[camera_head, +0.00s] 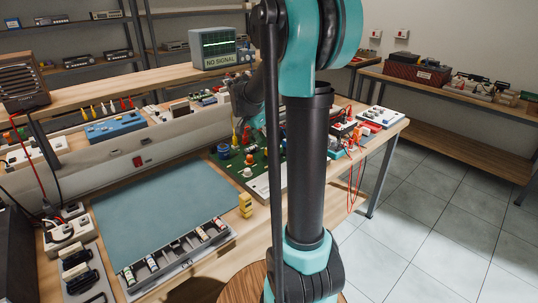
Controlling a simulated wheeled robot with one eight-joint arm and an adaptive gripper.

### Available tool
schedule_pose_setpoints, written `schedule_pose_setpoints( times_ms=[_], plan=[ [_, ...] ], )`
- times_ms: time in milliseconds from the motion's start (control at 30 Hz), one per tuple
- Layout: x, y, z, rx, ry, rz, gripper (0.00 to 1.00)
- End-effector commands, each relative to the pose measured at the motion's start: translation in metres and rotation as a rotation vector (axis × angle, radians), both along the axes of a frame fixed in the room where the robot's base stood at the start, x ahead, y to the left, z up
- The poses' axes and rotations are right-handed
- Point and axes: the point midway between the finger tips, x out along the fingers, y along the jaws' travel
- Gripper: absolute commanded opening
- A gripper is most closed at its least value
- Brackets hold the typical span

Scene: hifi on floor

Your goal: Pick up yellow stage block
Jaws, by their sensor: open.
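The yellow stage block (245,205) is a small stepped yellow piece. It stands on the wooden workbench just right of the blue-grey mat (165,215), near the corner of the green board. My gripper (243,112) shows only in part, dark, beyond the board's near side in the picture and left of my large teal and black arm. It is open and apart from the yellow block, higher in the picture. Its fingertips are hard to make out, and my arm hides part of it. Nothing covers the yellow block.
A green circuit board (230,167) with coloured parts lies right of the mat. A tray of small cylinders (180,255) lies along the mat's front edge. A NO SIGNAL monitor (213,48) stands on the rear shelf. Tiled floor (430,220) is clear at right.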

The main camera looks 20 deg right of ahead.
Motion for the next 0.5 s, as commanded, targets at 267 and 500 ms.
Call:
schedule_pose_setpoints(
  times_ms=[267,500],
  plan=[
    [0.003,-0.015,-0.031,0.0,0.0,-0.001,0.6],
    [0.006,-0.021,-0.047,0.0,-0.001,0.001,0.6]
  ],
)
